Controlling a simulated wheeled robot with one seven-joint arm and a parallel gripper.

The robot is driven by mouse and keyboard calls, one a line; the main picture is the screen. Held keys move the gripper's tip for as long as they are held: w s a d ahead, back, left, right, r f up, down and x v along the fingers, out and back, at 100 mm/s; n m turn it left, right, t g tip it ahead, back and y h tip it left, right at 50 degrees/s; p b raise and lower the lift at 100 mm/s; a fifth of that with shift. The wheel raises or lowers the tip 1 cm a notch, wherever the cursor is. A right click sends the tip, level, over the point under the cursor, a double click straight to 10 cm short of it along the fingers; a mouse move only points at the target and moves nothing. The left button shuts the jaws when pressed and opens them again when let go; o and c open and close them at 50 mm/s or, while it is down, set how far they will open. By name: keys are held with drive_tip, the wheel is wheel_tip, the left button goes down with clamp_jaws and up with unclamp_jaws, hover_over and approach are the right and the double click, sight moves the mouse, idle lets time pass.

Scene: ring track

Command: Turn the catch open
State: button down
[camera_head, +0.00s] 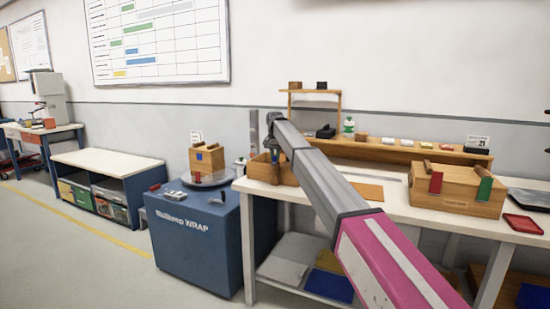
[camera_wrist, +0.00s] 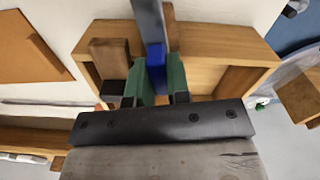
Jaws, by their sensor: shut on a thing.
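A wooden box (camera_head: 288,173) stands at the left end of the white workbench and fills the upper part of the wrist view (camera_wrist: 215,42). A blue catch (camera_wrist: 156,56) shows at its near side. My gripper (camera_wrist: 158,76) is shut on the blue catch, with its green fingers on either side. In the head view my gripper (camera_head: 274,160) is down at this box, and the arm hides part of it. The catch's exact turn is hard to tell, as the fingers cover its lower part.
A wooden block with a dark end (camera_wrist: 109,62) sits beside the fingers. A larger wooden box (camera_head: 458,192) with red and green catches stands right on the bench. A smaller box with a blue piece (camera_head: 206,158) stands on the blue wrap cabinet (camera_head: 197,240). A shelf (camera_head: 385,151) runs behind.

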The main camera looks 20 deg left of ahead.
drive_tip(key=shift+m, duration=1.2)
drive_tip(key=c, duration=1.1)
unclamp_jaws()
wheel_tip(320, 180, up, 11)
drive_tip(key=shift+f, duration=0.1)
drive_tip(key=shift+s, duration=0.1)
